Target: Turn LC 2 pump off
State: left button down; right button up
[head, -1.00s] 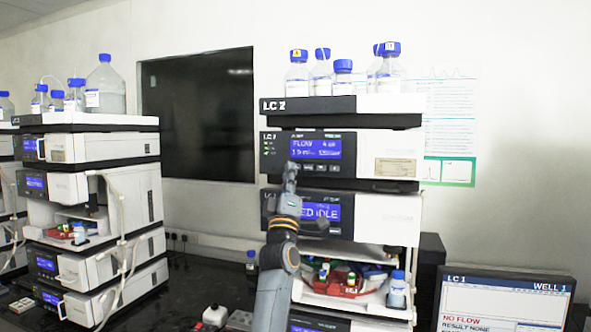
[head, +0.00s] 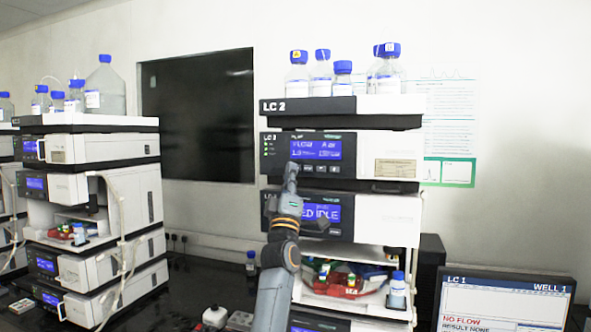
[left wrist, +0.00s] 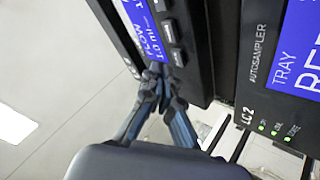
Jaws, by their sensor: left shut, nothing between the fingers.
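The LC 2 pump (head: 342,170) is the upper module of the middle stack in the head view, under the LC 2 top tray (head: 380,104). Its blue display (head: 325,148) is lit and shows flow text, with a row of small dark buttons (head: 321,169) below. My left gripper (head: 290,170) is shut and empty, its tips in front of the pump panel near the left end of the button row. In the left wrist view the fingertips (left wrist: 164,75) are close to the dark buttons (left wrist: 175,45) and the FLOW display (left wrist: 147,30). I cannot tell whether they touch.
Bottles (head: 390,68) stand on top. Another stack (head: 95,190) is at the left. An LC 1 monitor (head: 505,300) at the lower right shows NO FLOW.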

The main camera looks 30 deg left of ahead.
pick_arm(q)
jog(key=shift+w, duration=0.2)
dwell(0.5)
jog(key=shift+w+a, duration=0.15)
jog(key=shift+w, duration=0.1)
jog(key=shift+w, duration=0.4)
dwell(0.6)
jog(key=shift+s, duration=0.85)
jog(key=s, duration=0.1)
jog(key=s+d, duration=0.1)
jog(key=s, duration=0.2)
jog(key=shift+s+d, duration=0.25)
jog(key=shift+s, duration=0.15)
